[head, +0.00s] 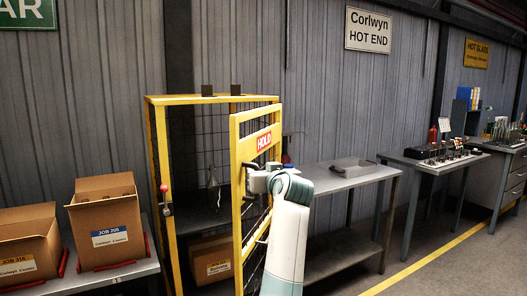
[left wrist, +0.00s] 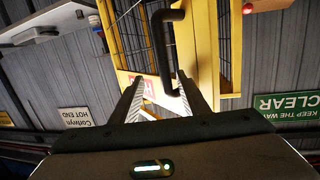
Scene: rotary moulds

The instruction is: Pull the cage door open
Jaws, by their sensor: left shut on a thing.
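The yellow-framed cage (head: 160,99) stands left of centre against the wall. Its door (head: 236,135), with a red HOLD sign (head: 264,141), stands ajar, swung out from the front opening with its free edge towards me. My left gripper (head: 252,178) is at the door's free edge, shut on the dark door handle (head: 248,166). In the left wrist view, the bent black handle (left wrist: 160,45) runs down between the fingers of my left gripper (left wrist: 162,80). The arm hides part of the lower door. My right gripper is not in view.
A red-knobbed latch (head: 165,188) is on the left post. A carton (head: 212,266) sits low inside the cage. Cartons (head: 104,222) on a bench stand at the left. A metal table (head: 330,178) stands close to the door's right. Open floor lies at the front right.

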